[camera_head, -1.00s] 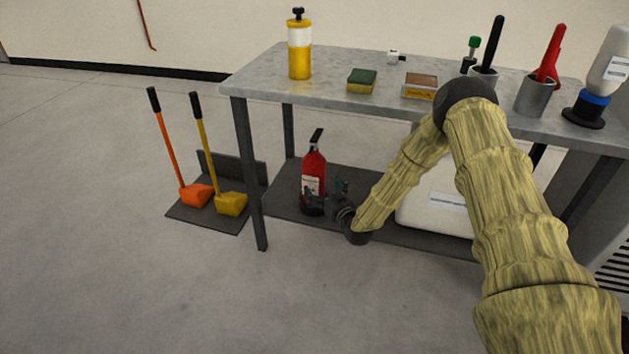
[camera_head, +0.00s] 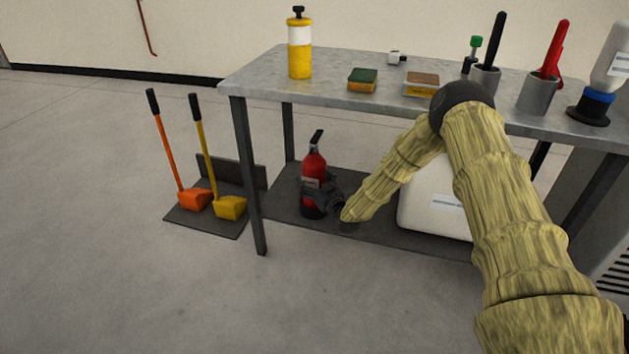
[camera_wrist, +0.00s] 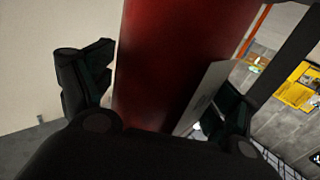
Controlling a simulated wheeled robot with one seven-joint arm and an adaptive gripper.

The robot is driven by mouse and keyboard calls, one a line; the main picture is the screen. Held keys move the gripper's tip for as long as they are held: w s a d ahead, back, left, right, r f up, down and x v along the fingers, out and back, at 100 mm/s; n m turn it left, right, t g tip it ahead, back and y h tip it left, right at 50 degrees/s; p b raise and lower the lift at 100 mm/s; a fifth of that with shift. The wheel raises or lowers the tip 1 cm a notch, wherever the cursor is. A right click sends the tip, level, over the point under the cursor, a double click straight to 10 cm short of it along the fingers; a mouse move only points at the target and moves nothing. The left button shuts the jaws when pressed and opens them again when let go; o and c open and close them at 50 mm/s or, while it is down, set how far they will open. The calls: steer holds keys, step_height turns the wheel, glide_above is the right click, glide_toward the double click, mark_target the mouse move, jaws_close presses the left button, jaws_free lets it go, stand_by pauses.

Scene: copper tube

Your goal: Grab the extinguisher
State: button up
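The red fire extinguisher (camera_head: 313,165) with a black top stands upright on the dark lower shelf (camera_head: 370,228) of the grey table. My gripper (camera_head: 318,190) is at its lower half, reaching in from the right. In the wrist view the red cylinder (camera_wrist: 180,65) fills the middle, with its pale label (camera_wrist: 212,95) to the right. One finger is on each side of the cylinder, so it lies between the fingers of my gripper (camera_wrist: 165,88). The left finger shows a small gap to the red surface. The right finger is near the label; whether it touches is unclear.
A white container (camera_head: 432,205) stands on the lower shelf to the right, behind my arm. The table's front left leg (camera_head: 250,180) is left of the extinguisher. The tabletop (camera_head: 330,98) above carries bottles, sponges and cups. An orange and a yellow scoop (camera_head: 229,207) stand at left.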

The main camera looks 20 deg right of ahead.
steer(key=c, duration=1.7)
steer(key=shift+r, duration=0.15)
